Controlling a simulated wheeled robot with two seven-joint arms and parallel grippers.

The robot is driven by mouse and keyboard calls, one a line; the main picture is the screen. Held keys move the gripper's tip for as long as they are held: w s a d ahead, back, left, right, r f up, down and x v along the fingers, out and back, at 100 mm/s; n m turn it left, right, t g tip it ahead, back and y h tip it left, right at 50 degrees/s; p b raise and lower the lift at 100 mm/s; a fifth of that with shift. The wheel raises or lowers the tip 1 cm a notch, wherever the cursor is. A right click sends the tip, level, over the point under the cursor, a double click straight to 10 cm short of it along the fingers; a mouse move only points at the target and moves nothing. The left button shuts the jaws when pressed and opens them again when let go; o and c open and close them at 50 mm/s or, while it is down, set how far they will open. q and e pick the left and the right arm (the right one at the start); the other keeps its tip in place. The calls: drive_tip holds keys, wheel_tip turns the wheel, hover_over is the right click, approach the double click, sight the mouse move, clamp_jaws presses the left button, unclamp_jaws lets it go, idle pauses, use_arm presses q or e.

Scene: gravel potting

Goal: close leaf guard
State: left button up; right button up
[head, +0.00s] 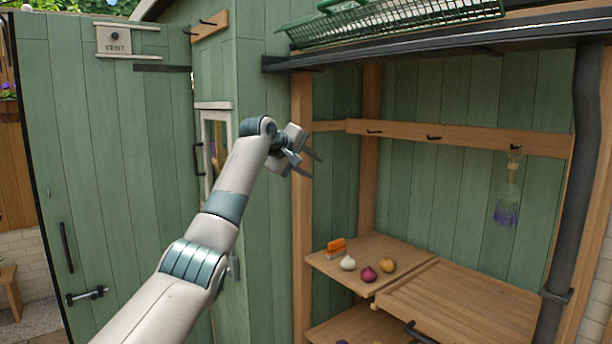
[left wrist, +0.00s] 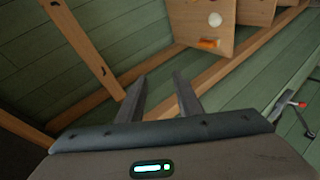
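The leaf guard (head: 400,24) is a green mesh panel at the top of the head view. It sits tilted above the dark gutter (head: 440,44), with its near edge visibly apart from the gutter. The top of the mesh is cut off by the frame. My left gripper (head: 311,166) is raised in front of the shed's corner post, below and to the left of the gutter. Its two fingers are apart with nothing between them, which the left wrist view (left wrist: 160,88) also shows. The leaf guard does not show in the left wrist view. My right gripper is not in view.
A dark downpipe (head: 585,130) runs down at the right. A wooden shelf (head: 425,268) below holds bulbs (head: 369,274) and an orange item (head: 336,244). A hook rail (head: 400,131) with a hanging lavender bunch (head: 507,200) crosses the back wall. Open air lies between gripper and gutter.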

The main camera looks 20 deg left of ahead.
use_arm(q)
drive_tip(key=shift+a+f, duration=0.1)
drive_tip(key=shift+f, duration=1.25)
drive_tip(key=shift+r, duration=0.1)
